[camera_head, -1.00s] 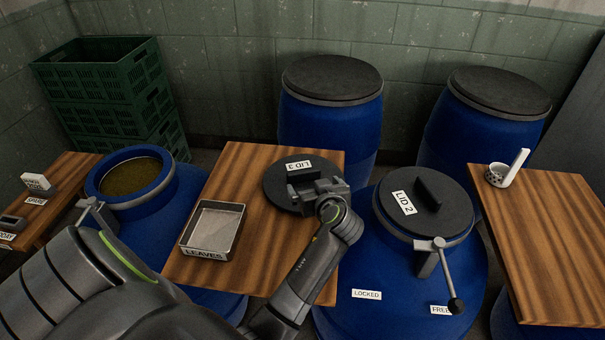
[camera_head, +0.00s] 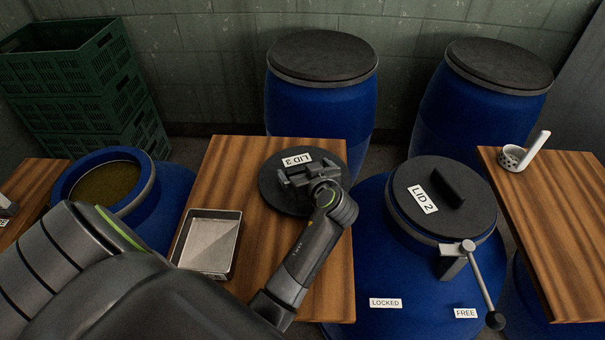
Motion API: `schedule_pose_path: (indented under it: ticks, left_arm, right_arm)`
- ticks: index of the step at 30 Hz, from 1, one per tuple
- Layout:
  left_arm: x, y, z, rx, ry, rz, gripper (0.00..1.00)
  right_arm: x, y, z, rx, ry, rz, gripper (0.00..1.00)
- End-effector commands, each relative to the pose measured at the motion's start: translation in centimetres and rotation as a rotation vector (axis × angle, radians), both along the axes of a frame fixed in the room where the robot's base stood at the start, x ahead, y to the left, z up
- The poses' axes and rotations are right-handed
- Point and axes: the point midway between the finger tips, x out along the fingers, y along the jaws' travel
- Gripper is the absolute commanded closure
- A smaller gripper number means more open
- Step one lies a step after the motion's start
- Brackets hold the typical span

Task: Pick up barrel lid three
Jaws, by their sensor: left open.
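Barrel lid three (camera_head: 268,190) is a dark round lid with a white "LID 3" label. It lies flat on the middle wooden board in the head view. My left gripper (camera_head: 297,174) is open over the lid, close above its middle. The gripper and wrist hide part of the lid, and its handle cannot be made out. Whether the fingers touch the lid cannot be told. My right gripper is not in view.
A metal tray (camera_head: 237,216) sits left of the lid on the board (camera_head: 228,160). An open barrel (camera_head: 143,205) stands at left. A barrel with lid two (camera_head: 470,207) and a clamp lever (camera_head: 480,275) stands at right. A cup (camera_head: 511,158) is on the right board.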

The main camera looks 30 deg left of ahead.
Motion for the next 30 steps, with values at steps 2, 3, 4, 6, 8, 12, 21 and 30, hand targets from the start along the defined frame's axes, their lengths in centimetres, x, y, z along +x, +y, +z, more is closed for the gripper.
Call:
schedule_pose_path:
  ticks: [2, 3, 4, 6, 8, 12, 21, 30]
  left_arm:
    - [0.0, 0.0, 0.0, -0.002, 0.0, -0.001, 0.01]
    - [0.0, 0.0, 0.0, -0.002, 0.0, -0.001, 0.07]
    - [0.0, 0.0, 0.0, -0.001, 0.0, -0.001, 0.1]
    - [0.0, 0.0, 0.0, 0.0, 0.0, -0.001, 0.2]
    - [0.0, 0.0, 0.0, 0.0, 0.0, -0.001, 0.28]
    - [0.0, 0.0, 0.1, 0.0, -0.002, -0.001, 0.43]
    - [0.0, 0.0, 0.2, -0.002, 0.002, 0.0, 0.43]
    - [0.1, 0.0, 3.4, -0.001, -0.001, -0.001, 0.43]
  right_arm:
    - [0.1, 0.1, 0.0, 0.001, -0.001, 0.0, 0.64]
    - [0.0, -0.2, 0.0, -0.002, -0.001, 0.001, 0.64]
    - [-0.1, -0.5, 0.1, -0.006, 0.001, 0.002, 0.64]
    - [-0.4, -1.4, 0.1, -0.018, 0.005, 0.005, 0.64]
    - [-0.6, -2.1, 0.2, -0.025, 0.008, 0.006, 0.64]
    - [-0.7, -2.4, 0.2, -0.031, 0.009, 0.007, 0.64]
    - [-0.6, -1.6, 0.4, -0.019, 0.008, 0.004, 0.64]
    - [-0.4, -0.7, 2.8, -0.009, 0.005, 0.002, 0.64]
